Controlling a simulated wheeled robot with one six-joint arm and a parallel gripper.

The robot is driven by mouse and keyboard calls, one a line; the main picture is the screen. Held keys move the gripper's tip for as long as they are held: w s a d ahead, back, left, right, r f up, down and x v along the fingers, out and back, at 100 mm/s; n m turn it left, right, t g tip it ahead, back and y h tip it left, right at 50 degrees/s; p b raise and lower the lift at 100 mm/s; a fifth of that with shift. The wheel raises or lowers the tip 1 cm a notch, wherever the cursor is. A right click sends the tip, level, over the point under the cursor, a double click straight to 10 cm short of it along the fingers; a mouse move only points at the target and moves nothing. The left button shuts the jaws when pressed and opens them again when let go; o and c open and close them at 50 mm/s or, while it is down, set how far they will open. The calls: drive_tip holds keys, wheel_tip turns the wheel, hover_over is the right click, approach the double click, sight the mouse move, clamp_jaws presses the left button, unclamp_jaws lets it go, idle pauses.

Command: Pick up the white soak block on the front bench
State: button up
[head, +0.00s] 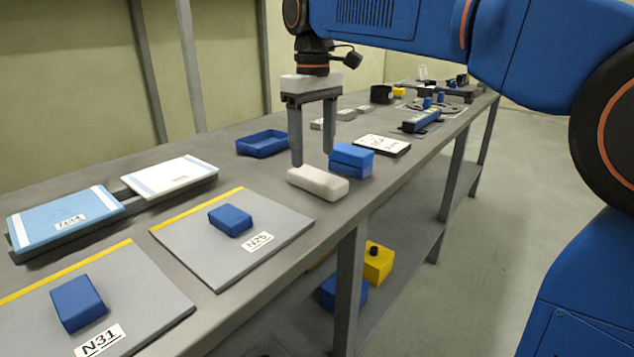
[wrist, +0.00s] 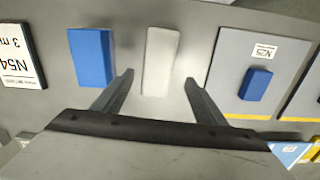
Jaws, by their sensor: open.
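The white soak block (head: 318,183) lies flat on the grey bench (head: 216,272), near its front edge. It also shows in the wrist view (wrist: 158,61), ahead of and between the two fingers. My gripper (head: 313,158) is open and empty, with its fingers pointing down just above and behind the block in the head view. In the wrist view my gripper (wrist: 158,83) has one finger on each side of the block's line, with gaps to both. I cannot tell the exact height of the fingertips over the bench.
A blue block (head: 351,160) stands close to the white block's right. The N25 plate (head: 185,238) with a blue block (head: 230,219) lies to its left. A blue tray (head: 263,143) and a white label plate (head: 382,145) lie farther back.

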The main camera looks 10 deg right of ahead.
sight(317, 175)
drive_tip(key=shift+s+d+f, duration=0.1)
drive_tip(key=shift+d+f, duration=0.1)
drive_tip(key=shift+f, duration=1.05)
drive_tip(key=shift+d+f, duration=0.15)
drive_tip(key=shift+f, duration=1.05)
drive_tip(key=c, duration=1.1)
